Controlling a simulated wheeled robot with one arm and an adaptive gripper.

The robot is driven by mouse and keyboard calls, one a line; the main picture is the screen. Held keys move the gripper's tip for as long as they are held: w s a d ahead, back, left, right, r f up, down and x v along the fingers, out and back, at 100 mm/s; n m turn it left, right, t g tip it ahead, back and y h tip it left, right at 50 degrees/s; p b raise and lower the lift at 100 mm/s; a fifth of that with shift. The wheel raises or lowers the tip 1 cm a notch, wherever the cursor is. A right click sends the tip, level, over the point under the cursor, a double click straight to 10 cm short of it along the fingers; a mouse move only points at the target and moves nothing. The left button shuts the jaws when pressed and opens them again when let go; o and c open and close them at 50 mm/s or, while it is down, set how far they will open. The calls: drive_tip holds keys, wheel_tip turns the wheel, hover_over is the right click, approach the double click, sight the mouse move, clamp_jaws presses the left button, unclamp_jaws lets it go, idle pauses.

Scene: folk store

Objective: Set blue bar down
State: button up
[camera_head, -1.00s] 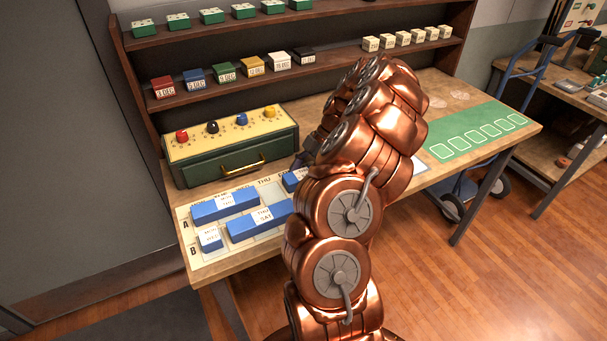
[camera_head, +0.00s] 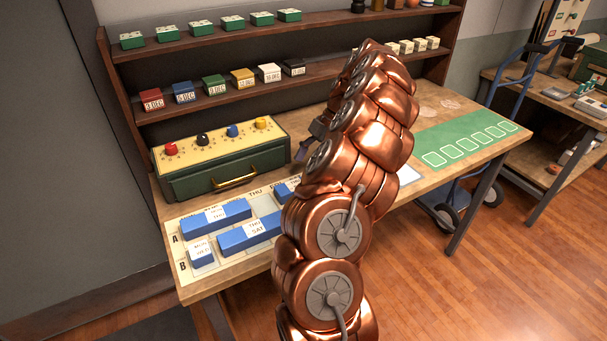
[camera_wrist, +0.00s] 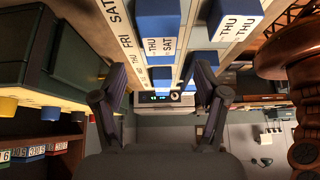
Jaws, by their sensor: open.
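Blue bars with white day labels lie on the pale day chart (camera_head: 188,283) at the table's left front. One long bar (camera_head: 201,223) is in row A and a small block (camera_head: 203,259) is in row B. Another long bar (camera_head: 234,241) lies right of that block. A further blue bar (camera_head: 282,192) in row A is partly hidden by my arm. The wrist view shows a THU SAT bar (camera_wrist: 157,28) and a THU THU bar (camera_wrist: 236,20) ahead of the fingers. My gripper (camera_wrist: 160,92) is open, with no bar held between its fingers.
A green box (camera_head: 225,180) with coloured knobs and a brass handle stands behind the chart. Shelves (camera_head: 215,100) with coloured date blocks rise behind it. A green mat (camera_head: 465,140) with outlined squares lies at the table's right.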

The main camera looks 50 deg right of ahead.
drive_tip(key=shift+b+v, duration=0.5)
drive_tip(key=shift+v, duration=1.65)
drive_tip(key=w+a+r+m+g, duration=0.1)
drive_tip(key=w+a+r, duration=0.15)
drive_tip(key=a, duration=0.65)
drive_tip(key=w+a+r+m+g, duration=0.15)
drive_tip(key=a+r, duration=0.25)
drive_tip(key=a, duration=0.5)
drive_tip(key=s+a+m+h, duration=0.15)
drive_tip(key=s+a, duration=0.25)
drive_tip(key=a, duration=0.8)
drive_tip(key=s+a+f+m+g+h, duration=0.2)
drive_tip(key=s+a+m+h, duration=0.15)
drive_tip(key=s+a, duration=0.65)
drive_tip(key=s+f+m, duration=0.3)
drive_tip(key=s, duration=0.2)
drive_tip(key=s+d+f+m+h, duration=0.1)
drive_tip(key=s+f+m, duration=0.1)
drive_tip(key=s, duration=0.4)
drive_tip(key=shift+s+d+f+m, duration=0.3)
drive_tip(key=shift+f+m, duration=0.1)
drive_tip(key=shift+m, duration=0.45)
drive_tip(key=shift+t, duration=0.25)
